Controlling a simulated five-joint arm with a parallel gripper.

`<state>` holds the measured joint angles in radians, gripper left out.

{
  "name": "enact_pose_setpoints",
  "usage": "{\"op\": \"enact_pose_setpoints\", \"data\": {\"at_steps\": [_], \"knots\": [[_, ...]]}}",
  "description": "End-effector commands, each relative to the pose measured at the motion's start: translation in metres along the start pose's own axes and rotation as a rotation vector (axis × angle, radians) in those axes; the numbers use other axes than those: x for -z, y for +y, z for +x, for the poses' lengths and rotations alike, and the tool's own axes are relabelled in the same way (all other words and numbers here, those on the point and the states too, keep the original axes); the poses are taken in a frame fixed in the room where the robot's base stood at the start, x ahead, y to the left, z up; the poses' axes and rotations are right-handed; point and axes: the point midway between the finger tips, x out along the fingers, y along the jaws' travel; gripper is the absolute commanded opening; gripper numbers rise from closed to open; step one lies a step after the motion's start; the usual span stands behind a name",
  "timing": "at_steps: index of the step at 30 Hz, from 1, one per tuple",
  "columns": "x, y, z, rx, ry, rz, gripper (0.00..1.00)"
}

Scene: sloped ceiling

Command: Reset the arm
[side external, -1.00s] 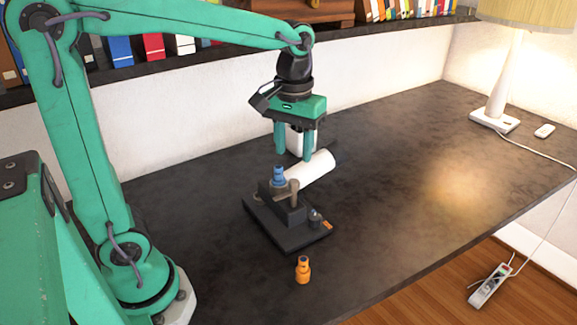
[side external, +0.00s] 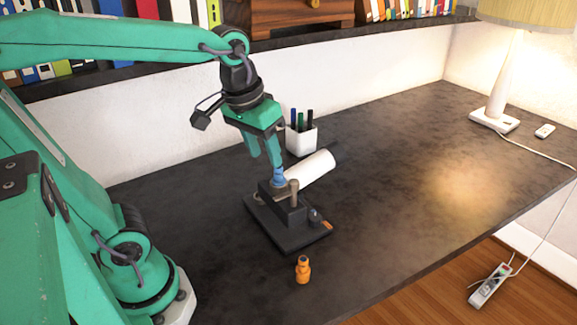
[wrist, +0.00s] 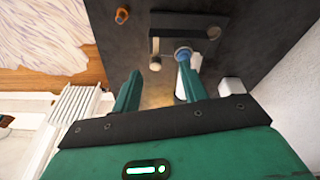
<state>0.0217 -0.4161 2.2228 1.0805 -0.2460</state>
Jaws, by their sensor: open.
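My gripper (side external: 266,164) is open, with its two green fingers apart and tilted, just above and left of a black fixture (side external: 270,232) on the dark table. A blue fitting (side external: 279,180) stands upright in the fixture. One fingertip overlaps its top in the side view; I cannot tell whether they touch. In the wrist view my gripper (wrist: 160,88) has nothing between its fingers, and the blue fitting (wrist: 183,54) shows just beyond the right fingertip. An orange fitting (side external: 303,270) stands on the table in front of the fixture; it also shows in the wrist view (wrist: 122,15).
A white cylinder (side external: 312,170) lies behind the fixture. A white pen cup (side external: 301,141) stands farther back. A shelf of books (side external: 388,10) runs along the wall. A lamp (side external: 497,100) stands at the back right.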

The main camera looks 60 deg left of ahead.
Motion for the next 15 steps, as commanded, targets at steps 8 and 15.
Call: {"op": "enact_pose_setpoints", "data": {"at_steps": [8, 15], "knots": [[-0.035, -0.012, -0.001, -0.021, 0.148, 0.137, 0.43], [-0.051, -0.018, 0.003, -0.022, 0.225, 0.212, 0.43]]}}
